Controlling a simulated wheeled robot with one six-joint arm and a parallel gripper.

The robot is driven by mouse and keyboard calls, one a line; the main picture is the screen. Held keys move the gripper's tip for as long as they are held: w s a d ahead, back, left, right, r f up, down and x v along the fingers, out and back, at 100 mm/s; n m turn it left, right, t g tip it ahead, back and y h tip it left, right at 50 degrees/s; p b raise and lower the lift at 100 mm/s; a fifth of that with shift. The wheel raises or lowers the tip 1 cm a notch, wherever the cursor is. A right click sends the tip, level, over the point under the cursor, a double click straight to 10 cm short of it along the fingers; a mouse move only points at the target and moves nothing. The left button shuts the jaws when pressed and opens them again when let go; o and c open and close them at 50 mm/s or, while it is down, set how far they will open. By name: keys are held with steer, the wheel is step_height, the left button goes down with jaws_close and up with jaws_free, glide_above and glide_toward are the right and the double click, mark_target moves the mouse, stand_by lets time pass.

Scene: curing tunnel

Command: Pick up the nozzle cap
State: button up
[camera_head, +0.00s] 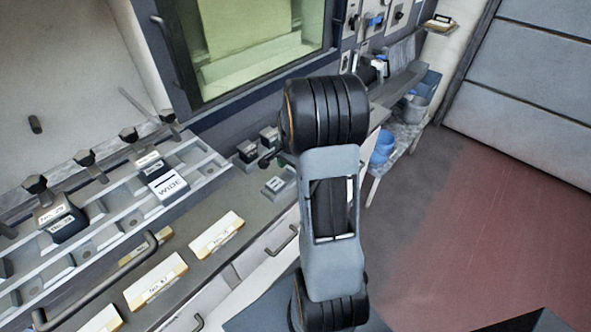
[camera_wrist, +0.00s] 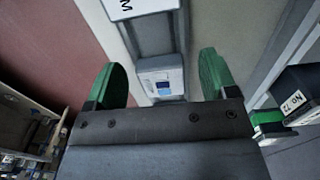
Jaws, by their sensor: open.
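No part is clearly marked as the nozzle cap, and I cannot tell which one it is. In the head view, dark knob-topped pieces (camera_head: 84,158) stand along a grey slotted rack (camera_head: 112,200). A dark block with a white label (camera_head: 62,222) and a block labelled WIDE (camera_head: 168,186) sit on the rack. My gripper (camera_wrist: 165,80) is open, its two green fingers apart in the wrist view. A grey block with a pale and blue face (camera_wrist: 162,80) shows between and beyond the fingers, with no contact visible. My arm hides the gripper in the head view.
Small dark pieces (camera_head: 247,151) stand on the counter near my arm. A handle bar (camera_head: 95,282) runs along the front of the rack. A window (camera_head: 255,42) is behind. A dark labelled part (camera_wrist: 294,98) is at right in the wrist view. The floor (camera_head: 490,230) at right is clear.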

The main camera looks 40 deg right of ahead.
steer(key=c, duration=1)
